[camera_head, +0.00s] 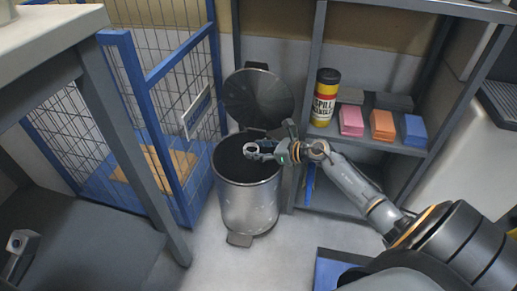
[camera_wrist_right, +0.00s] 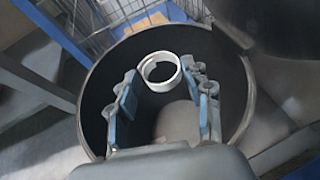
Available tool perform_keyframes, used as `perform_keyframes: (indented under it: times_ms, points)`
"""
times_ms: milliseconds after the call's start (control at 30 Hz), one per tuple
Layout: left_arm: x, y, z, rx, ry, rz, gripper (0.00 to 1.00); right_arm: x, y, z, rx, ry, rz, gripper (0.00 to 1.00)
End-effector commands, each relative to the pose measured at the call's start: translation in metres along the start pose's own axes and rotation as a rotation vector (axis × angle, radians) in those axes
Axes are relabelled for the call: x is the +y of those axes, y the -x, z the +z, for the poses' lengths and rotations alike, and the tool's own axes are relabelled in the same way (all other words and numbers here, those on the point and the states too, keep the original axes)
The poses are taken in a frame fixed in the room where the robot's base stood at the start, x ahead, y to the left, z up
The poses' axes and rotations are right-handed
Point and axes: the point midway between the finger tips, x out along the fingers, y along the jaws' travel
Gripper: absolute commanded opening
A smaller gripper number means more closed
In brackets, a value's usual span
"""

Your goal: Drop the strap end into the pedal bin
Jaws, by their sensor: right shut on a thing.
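The pedal bin (camera_head: 249,205) is a round grey metal bin standing on the floor, its dark lid (camera_head: 258,97) tipped up at the back. My right gripper (camera_head: 256,150) is over its open mouth. In the right wrist view, the bin's rim (camera_wrist_right: 92,75) encircles both fingers. The strap end (camera_wrist_right: 160,70) shows there as a pale, curled ring between the fingertips, and the right gripper (camera_wrist_right: 163,92) is shut on it. Part of what looks like my left gripper (camera_head: 20,243) shows at the lower left edge; its jaws are unclear.
A blue-framed wire cage (camera_head: 170,110) stands close to the left of the bin. A grey rack (camera_head: 305,110) on the right holds a yellow and black tin (camera_head: 325,98) and pink (camera_head: 351,121), orange (camera_head: 382,125) and blue (camera_head: 414,130) blocks. Bare floor lies in front of the bin.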

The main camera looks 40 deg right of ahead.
Motion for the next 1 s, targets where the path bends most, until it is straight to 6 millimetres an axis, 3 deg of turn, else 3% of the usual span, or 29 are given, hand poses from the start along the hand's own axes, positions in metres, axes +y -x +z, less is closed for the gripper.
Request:
perform_keyframes:
  times_ms: [367,400,500,833,1000]
  points:
    - [0.001,-0.003,0.0,0.015,-0.002,0.007,0.0,0.0,-0.002,-0.004,0.0,0.0,0.0,0.38]
    - [0.001,-0.003,0.0,0.015,-0.002,0.007,0.0,0.0,-0.002,-0.004,0.0,0.0,0.0,0.56]
    - [0.001,-0.003,0.0,0.015,-0.002,0.007,0.0,0.0,-0.002,-0.004,0.0,0.0,0.0,0.76]
    - [0.0,-0.002,0.0,0.012,-0.002,0.006,0.0,0.0,-0.002,-0.004,0.0,0.001,0.0,0.76]
    - [0.0,-0.002,0.0,0.013,-0.002,0.006,0.0,-0.001,0.005,0.012,0.0,0.007,-0.001,0.76]
